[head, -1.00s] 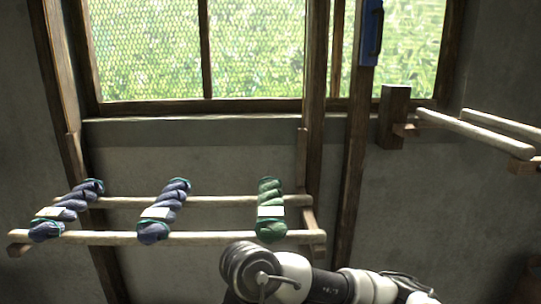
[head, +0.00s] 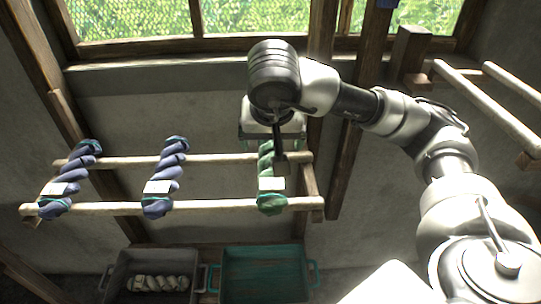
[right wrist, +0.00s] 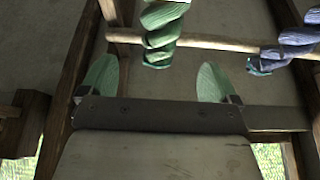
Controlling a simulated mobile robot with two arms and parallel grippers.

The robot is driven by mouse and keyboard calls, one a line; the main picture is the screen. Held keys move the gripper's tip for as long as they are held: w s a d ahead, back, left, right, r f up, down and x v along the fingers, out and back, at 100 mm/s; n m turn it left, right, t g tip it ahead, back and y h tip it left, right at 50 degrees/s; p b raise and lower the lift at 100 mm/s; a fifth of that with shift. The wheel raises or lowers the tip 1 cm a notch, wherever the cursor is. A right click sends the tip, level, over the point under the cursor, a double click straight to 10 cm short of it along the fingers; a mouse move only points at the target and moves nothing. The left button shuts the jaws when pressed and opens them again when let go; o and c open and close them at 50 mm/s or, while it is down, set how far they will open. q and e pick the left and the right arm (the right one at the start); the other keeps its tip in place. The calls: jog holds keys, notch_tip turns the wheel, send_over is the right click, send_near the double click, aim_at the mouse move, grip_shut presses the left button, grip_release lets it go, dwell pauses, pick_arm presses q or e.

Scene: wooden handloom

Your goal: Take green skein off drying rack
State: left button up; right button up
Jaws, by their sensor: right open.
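The green skein (head: 270,180) with a white label hangs across the two rails of the wooden drying rack (head: 222,206), at the rack's right end. My right gripper (head: 272,142) is at the skein's far end in the head view, partly hidden by my own wrist. In the right wrist view, the open fingers (right wrist: 157,82) stand apart with nothing between their tips. The green skein (right wrist: 161,30) shows just beyond them, roughly in line with the gap. I cannot tell how far off it is. My left gripper is not in view.
Two blue-purple skeins (head: 165,178) (head: 70,180) hang further left on the rack. Below stand a grey crate (head: 122,268) holding a pale skein and a teal crate (head: 312,272). A second wooden rack (head: 487,100) is at the upper right. A dark post stands right of the rack.

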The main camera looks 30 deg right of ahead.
aim_at(272, 154)
jog(key=shift+s+a+f, duration=0.1)
jog(key=shift+s+f, duration=0.05)
jog(key=shift+f, duration=0.35)
jog(key=shift+s+a+f, duration=0.1)
jog(key=shift+s+f, duration=0.05)
jog(key=shift+f, duration=0.65)
jog(key=shift+x, duration=0.8)
jog(key=shift+w+d+f, duration=0.2)
jog(key=shift+w+d, duration=0.05)
jog(key=shift+w, duration=0.1)
jog(key=shift+w+d+f, duration=0.1)
jog(key=shift+w+f, duration=0.05)
jog(key=shift+f, duration=0.15)
jog(key=p+x, duration=0.2)
jog(key=x, duration=0.1)
jog(key=shift+s, duration=0.2)
jog(key=shift+w+f, duration=0.3)
jog(key=shift+f, duration=0.3)
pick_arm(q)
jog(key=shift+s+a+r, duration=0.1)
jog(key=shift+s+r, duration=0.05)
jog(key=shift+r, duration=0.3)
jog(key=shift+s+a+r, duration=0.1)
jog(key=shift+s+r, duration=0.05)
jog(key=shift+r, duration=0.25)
pick_arm(e)
jog(key=shift+r, duration=0.1)
jog(key=c, duration=1.1)
